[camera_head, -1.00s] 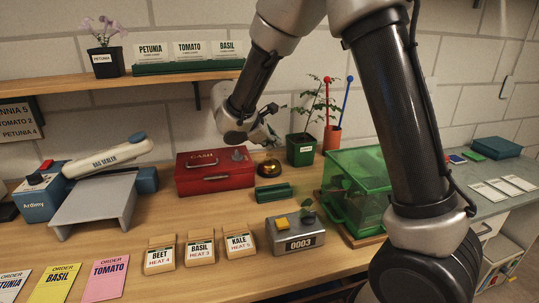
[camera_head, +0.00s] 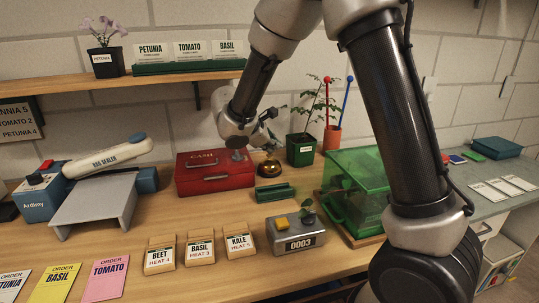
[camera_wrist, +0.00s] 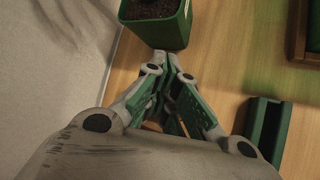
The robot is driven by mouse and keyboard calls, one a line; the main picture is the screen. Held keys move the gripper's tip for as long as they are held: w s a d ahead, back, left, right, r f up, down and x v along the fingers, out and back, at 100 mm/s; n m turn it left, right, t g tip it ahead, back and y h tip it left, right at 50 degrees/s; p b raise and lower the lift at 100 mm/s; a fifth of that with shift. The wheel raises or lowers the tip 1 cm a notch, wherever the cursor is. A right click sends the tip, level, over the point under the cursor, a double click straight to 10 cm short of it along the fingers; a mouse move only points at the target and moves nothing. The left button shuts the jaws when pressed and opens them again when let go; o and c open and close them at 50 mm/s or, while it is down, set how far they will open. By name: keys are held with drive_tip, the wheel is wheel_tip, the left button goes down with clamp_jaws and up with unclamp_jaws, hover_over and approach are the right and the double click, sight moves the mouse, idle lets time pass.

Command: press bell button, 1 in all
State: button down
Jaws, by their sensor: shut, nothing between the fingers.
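The bell (camera_head: 269,169) is a brass dome on a dark base, standing on the wooden bench to the right of the red cash box. My gripper (camera_head: 270,131) is above the bell in the head view, with a small apparent gap between them. In the wrist view my gripper (camera_wrist: 165,67) has its green-padded fingers together and empty, pointing toward a green pot. The bell is mostly or wholly hidden behind the fingers there, so I cannot judge contact from that view.
The red cash box (camera_head: 214,175) is close on the left. A green pot with a seedling (camera_head: 300,151) stands behind right. A small green holder (camera_head: 275,193) lies in front. A green transparent box (camera_head: 352,188) is to the right.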

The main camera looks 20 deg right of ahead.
drive_tip(key=shift+f, duration=0.3)
drive_tip(key=shift+r, duration=0.1)
idle(0.4)
drive_tip(key=shift+r, duration=0.85)
drive_tip(key=shift+r, duration=2.45)
